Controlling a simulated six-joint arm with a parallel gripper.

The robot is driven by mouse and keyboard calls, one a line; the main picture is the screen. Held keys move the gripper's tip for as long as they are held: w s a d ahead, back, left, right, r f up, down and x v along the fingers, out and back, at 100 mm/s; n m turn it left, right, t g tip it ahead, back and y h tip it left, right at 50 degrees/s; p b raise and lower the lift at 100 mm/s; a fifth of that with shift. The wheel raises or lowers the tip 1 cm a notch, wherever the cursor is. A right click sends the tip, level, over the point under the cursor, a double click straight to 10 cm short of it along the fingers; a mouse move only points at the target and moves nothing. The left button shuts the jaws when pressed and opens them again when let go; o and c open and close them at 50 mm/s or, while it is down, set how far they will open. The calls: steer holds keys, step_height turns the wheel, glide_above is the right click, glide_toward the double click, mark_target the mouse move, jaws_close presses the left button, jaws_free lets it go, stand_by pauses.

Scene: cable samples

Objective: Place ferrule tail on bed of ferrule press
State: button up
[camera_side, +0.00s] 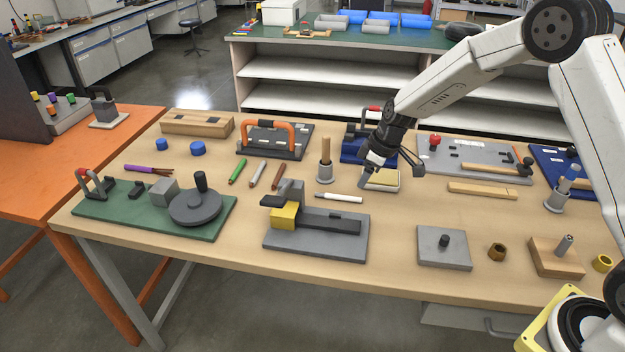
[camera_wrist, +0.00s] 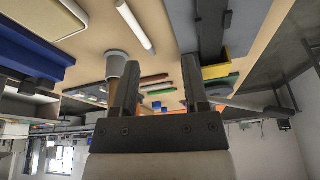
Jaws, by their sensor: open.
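My gripper (camera_side: 402,175) is open and empty, tilted above a small pale-topped tray (camera_side: 383,186); its two fingers also show in the wrist view (camera_wrist: 160,92). A white cable-like rod (camera_side: 338,198) lies on the table left of my gripper; it also shows in the wrist view (camera_wrist: 136,25). I cannot tell for sure whether it is the ferrule tail. A grey-based device with a yellow block and dark bar (camera_side: 345,223) stands at front centre, and a blue-based one with a red handle (camera_side: 355,150) behind my gripper. Neither is clearly identifiable as the ferrule press.
A wooden-handled tool stands in a grey holder (camera_side: 325,175). A purple cable with bare strands (camera_side: 140,168) lies left, with green (camera_side: 237,172), grey (camera_side: 258,173) and brown (camera_side: 278,177) rods nearer centre. A green-based fixture (camera_side: 130,219) is front left.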

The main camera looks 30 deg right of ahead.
steer(key=s+a+r+m+h, duration=0.1)
steer(key=s+r+m, duration=0.1)
steer(key=s, duration=1)
steer(key=s+r+m+h, duration=0.1)
steer(key=s+m, duration=0.3)
steer(key=s, duration=0.7)
steer(key=shift+s+a+r+m, duration=0.4)
steer(key=shift+r, duration=0.5)
steer(key=shift+o, duration=0.5)
steer(key=shift+w, duration=0.1)
steer(key=w+d+f+m+y, duration=0.1)
steer(key=w+f+m, duration=0.1)
steer(key=w+m, duration=0.7)
steer(key=w+d+f+m+y, duration=0.1)
steer(key=w+d+f+m, duration=0.1)
steer(key=w+m, duration=0.7)
steer(key=w+d+f+m+y, duration=0.1)
steer(key=w+f+m, duration=0.3)
steer(key=w+m, duration=0.5)
steer(key=shift+w+d+f, duration=0.2)
steer(key=shift+w+d, duration=0.05)
steer(key=shift+w, duration=0.1)
